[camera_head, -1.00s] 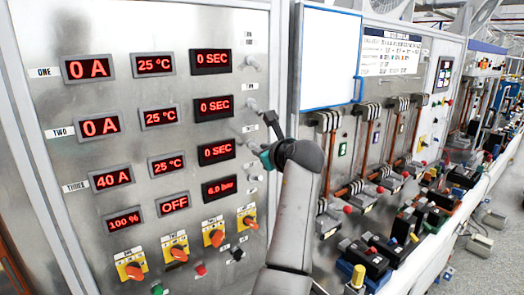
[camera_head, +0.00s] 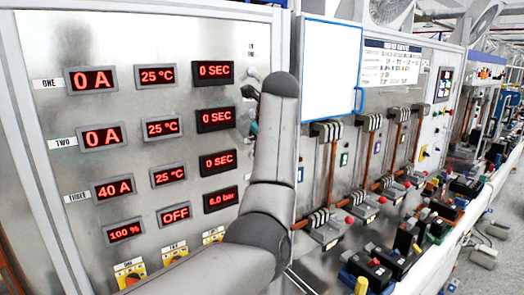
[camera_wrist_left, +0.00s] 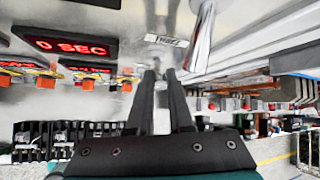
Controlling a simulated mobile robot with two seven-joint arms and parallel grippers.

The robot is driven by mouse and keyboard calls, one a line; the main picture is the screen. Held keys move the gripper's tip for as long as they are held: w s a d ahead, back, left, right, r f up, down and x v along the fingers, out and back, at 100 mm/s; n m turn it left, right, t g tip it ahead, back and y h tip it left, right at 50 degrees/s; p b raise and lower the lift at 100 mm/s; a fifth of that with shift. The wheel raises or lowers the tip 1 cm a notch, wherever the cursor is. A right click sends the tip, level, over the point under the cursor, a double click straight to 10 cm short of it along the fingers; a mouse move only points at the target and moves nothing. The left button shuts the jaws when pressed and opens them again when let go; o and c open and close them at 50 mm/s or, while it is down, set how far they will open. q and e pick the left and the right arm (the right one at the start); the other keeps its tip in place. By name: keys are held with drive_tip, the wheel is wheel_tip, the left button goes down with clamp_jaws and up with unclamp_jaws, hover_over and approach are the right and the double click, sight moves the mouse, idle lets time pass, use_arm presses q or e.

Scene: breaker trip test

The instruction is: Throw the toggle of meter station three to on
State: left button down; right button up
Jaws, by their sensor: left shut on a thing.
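Meter station three's readouts show 40 A (camera_head: 115,187), 25 °C (camera_head: 168,176) and 0 SEC (camera_head: 219,163). My left arm rises in front of the panel's right edge. My left gripper (camera_wrist_left: 162,76) is up against the panel, mostly hidden behind my arm in the head view. My right gripper is not in view.
Stations one and two read 0 A (camera_head: 90,80) and 0 A (camera_head: 102,138). Orange rotary knobs (camera_head: 130,272) line the panel's bottom. A blue-framed whiteboard (camera_head: 332,62) and breaker stations (camera_head: 330,225) stand to the right, with a crowded bench below.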

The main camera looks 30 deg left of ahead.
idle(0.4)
use_arm(q)
drive_tip(key=c, duration=0.8)
unclamp_jaws()
drive_tip(key=shift+c, duration=0.2)
drive_tip(key=b+v, duration=0.2)
drive_tip(key=v, duration=1.3)
drive_tip(key=shift+b, duration=0.3)
drive_tip(key=shift+s, duration=0.15)
drive_tip(key=shift+d, duration=0.1)
